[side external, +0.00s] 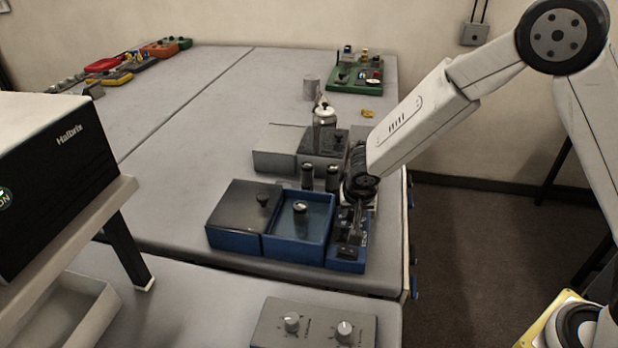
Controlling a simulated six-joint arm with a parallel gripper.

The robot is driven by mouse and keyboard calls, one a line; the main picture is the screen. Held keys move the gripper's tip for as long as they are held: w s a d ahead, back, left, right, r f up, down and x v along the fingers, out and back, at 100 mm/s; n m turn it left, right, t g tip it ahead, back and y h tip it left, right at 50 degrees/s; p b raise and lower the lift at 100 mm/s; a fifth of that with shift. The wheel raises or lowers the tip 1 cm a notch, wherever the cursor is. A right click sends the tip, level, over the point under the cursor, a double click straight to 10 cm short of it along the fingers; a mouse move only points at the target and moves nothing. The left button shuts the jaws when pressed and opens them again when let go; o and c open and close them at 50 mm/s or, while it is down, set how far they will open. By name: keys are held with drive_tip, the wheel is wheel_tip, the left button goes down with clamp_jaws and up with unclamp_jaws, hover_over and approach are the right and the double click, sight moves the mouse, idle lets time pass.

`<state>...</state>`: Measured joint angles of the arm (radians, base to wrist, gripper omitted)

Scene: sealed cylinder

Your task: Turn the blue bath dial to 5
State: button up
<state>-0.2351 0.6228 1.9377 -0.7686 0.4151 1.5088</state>
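Two black cylinders (320,177) stand just behind the bath. A grey box with a jar (325,116) is farther back. A grey two-knob box (313,325) sits on the nearer table. A green tray (345,85) is at the back right. The table's left middle is clear.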

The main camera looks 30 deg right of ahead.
clamp_jaws()
drive_tip(key=shift+n, duration=0.6)
drive_tip(key=shift+n+t+y, duration=0.4)
drive_tip(key=shift+n+y, duration=0.2)
drive_tip(key=shift+n, duration=0.7)
drive_tip(key=shift+n+y, duration=0.5)
drive_tip(key=shift+n, duration=0.8)
drive_tip(key=o, duration=0.9)
unclamp_jaws()
drive_tip(key=shift+r, duration=0.1)
